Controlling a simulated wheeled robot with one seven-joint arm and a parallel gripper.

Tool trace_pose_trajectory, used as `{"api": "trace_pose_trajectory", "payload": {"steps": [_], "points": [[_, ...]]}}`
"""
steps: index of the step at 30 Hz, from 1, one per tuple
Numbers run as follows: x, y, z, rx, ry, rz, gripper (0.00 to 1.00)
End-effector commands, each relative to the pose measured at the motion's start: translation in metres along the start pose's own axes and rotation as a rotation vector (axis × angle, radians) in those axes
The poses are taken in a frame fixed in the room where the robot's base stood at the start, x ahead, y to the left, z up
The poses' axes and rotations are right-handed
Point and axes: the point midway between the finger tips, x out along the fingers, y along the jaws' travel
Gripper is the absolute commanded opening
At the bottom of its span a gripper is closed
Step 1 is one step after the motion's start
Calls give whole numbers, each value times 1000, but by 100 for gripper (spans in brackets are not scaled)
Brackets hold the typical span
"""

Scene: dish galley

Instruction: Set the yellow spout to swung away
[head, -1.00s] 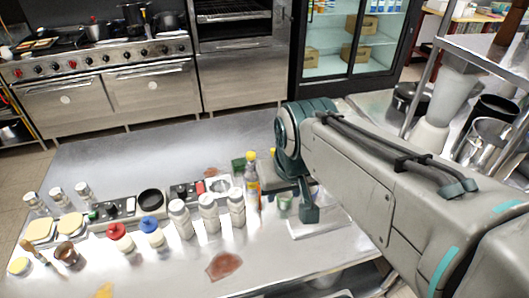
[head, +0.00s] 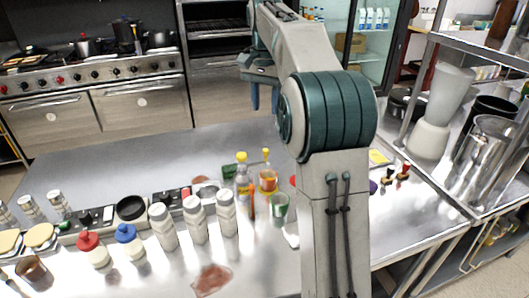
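I cannot clearly make out a yellow spout. Yellow parts near the middle of the steel counter (head: 190,150) are the cap of a clear bottle (head: 243,185) and the narrow top of an amber container (head: 267,181) beside it. A flat yellow item (head: 379,157) lies to the right of my arm. My gripper (head: 265,99) is raised beyond these bottles, fingers pointing down. Its two dark blue fingers stand apart with nothing seen between them. My arm hides part of the counter's right half.
White shakers (head: 195,220), a red-topped jar (head: 92,250), a blue-topped jar (head: 130,241) and a green cup (head: 279,207) crowd the counter's near side. The counter's far left part is clear.

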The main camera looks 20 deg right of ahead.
Motion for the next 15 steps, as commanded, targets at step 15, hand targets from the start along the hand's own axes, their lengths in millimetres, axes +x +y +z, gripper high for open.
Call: {"api": "trace_pose_trajectory", "payload": {"steps": [15], "points": [[64, -1, -7, 29, -12, 8, 38]]}}
